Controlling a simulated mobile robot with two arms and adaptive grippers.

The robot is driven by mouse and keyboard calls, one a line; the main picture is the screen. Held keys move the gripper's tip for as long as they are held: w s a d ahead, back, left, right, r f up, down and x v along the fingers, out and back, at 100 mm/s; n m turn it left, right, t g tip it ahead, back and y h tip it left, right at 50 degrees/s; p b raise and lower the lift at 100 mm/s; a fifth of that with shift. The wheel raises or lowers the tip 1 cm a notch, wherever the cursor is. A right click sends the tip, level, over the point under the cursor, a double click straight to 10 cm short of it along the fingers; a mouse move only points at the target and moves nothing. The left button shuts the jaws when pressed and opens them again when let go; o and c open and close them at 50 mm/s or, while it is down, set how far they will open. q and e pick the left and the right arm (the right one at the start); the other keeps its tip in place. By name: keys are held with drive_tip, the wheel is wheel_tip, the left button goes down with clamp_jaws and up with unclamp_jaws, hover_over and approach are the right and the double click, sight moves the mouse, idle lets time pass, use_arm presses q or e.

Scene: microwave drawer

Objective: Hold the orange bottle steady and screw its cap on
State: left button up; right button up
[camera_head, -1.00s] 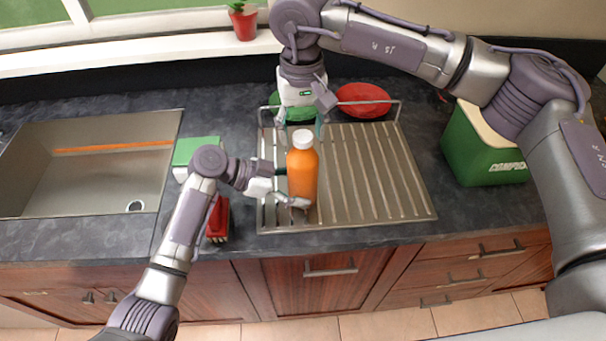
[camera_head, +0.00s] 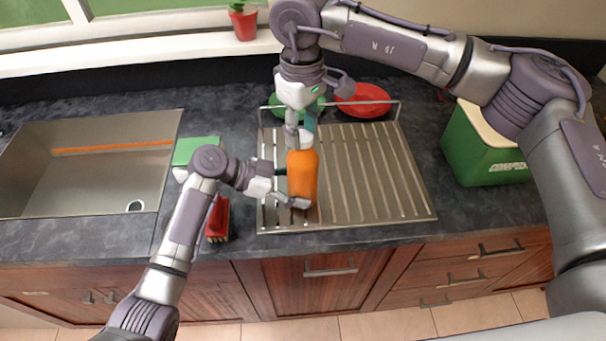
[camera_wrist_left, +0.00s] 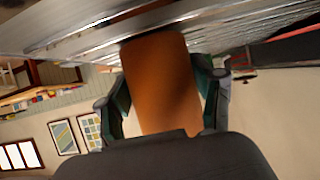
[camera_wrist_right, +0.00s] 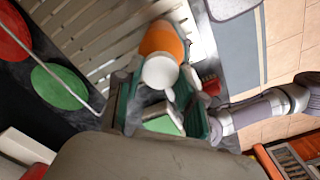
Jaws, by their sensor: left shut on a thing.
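The orange bottle (camera_head: 303,178) stands upright on the ribbed steel drainboard (camera_head: 375,180). My left gripper (camera_head: 290,188) is shut on its body from the left. In the left wrist view the orange body (camera_wrist_left: 162,85) fills the space between the fingers. The white cap (camera_wrist_right: 160,72) sits on the bottle's top, partly hidden in the head view. My right gripper (camera_head: 301,131) points down over the cap from above. In the right wrist view its fingers stand apart on either side of the cap; I cannot tell whether they touch it.
A steel sink (camera_head: 85,165) is at left. Green (camera_head: 318,104) and red plates (camera_head: 362,98) stand behind the drainboard. A green cooler (camera_head: 480,148) stands at right.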

clamp_jaws()
drive_tip(key=m, duration=0.6)
drive_tip(key=shift+m, duration=0.4)
drive_tip(key=m, duration=0.7)
drive_tip(key=shift+a, duration=0.1)
drive_tip(key=o, duration=0.5)
unclamp_jaws()
drive_tip(key=shift+o, duration=0.2)
drive_tip(key=shift+r, duration=0.2)
drive_tip(key=shift+r, duration=2.35)
